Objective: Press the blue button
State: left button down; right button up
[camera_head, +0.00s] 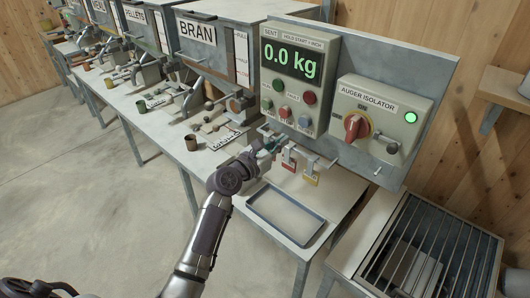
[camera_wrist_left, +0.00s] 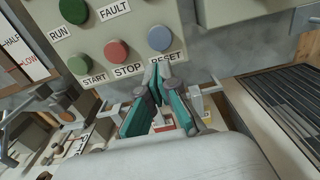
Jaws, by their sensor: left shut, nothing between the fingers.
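The blue button (camera_head: 305,122) is the rightmost of the lower row on the grey control panel (camera_head: 322,108). In the left wrist view the blue button (camera_wrist_left: 160,39) sits above a RESET label, beside the red STOP button (camera_wrist_left: 116,51) and the green START button (camera_wrist_left: 79,65). My left gripper (camera_head: 270,143) is in front of and below the panel, to the lower left of the blue button. In the left wrist view its teal-padded fingers (camera_wrist_left: 158,72) are shut and empty, their tips just below the blue button, apparently apart from it. My right gripper is not in view.
A 0.0 kg display (camera_head: 290,61) tops the panel. The auger isolator box (camera_head: 382,115) with a red knob stands to its right. Hooks with red and yellow tags (camera_head: 311,171) hang below. An empty metal tray (camera_head: 286,216) lies on the bench. A BRAN bin (camera_head: 208,50) stands left.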

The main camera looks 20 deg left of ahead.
pick_arm(q)
jog(key=v, duration=0.5)
jog(key=shift+s+a+b, duration=0.1)
jog(key=shift+s+b, duration=0.15)
jog(key=shift+b, duration=0.1)
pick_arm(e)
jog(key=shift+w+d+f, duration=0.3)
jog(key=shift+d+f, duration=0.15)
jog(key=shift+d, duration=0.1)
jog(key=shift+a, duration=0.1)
